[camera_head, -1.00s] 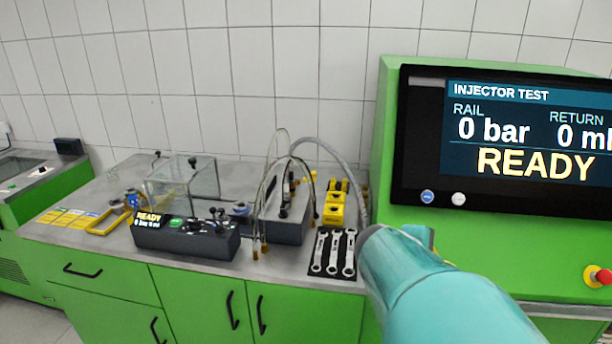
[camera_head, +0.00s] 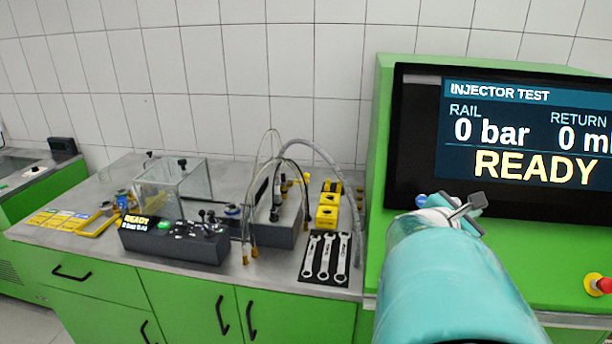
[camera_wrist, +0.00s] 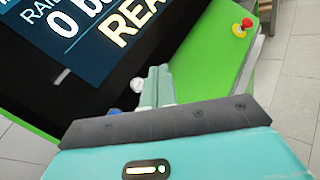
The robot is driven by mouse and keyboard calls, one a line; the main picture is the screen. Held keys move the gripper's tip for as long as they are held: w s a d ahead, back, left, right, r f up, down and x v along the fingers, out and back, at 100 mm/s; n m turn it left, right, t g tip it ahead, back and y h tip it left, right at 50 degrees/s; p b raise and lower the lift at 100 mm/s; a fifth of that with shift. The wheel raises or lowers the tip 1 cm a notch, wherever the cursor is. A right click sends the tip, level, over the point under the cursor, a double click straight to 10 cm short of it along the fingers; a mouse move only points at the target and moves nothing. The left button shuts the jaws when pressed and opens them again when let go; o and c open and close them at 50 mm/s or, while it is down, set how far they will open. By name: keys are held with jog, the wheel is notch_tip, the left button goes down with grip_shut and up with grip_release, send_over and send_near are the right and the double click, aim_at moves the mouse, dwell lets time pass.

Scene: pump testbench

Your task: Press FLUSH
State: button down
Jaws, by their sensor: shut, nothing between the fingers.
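The injector test monitor (camera_head: 528,135) reads RAIL 0 bar, RETURN 0 ml and READY. A small blue button (camera_head: 421,200) shows on its lower bezel, partly behind my arm. A white round button (camera_wrist: 138,85) shows in the wrist view, just left of my fingers. I cannot read a FLUSH label on either button. My gripper (camera_head: 476,203) is in front of the monitor's lower edge and hides part of the bezel. In the wrist view my gripper (camera_wrist: 159,72) has its fingers together and empty, pointing towards the bezel. I cannot tell whether they touch it.
A red emergency knob (camera_head: 604,285) on a yellow base sits on the green cabinet (camera_head: 540,262), right of my arm. Left on the bench are a black control box (camera_head: 172,245), wrenches (camera_head: 325,258), a clear case (camera_head: 172,190) and hoses (camera_head: 325,155).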

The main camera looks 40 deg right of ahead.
jog(key=w+d+f, duration=0.4)
jog(key=w+d, duration=0.1)
jog(key=shift+w+d, duration=0.25)
jog(key=shift+d, duration=0.05)
dwell(0.4)
dwell(1.9)
jog(key=shift+w+d+f, duration=0.1)
jog(key=shift+w+d, duration=0.15)
jog(key=shift+w+d+f, duration=0.25)
jog(key=shift+w+d, duration=0.1)
dwell(0.9)
dwell(0.3)
jog(key=shift+s+a+r, duration=0.35)
jog(key=shift+s+a, duration=0.25)
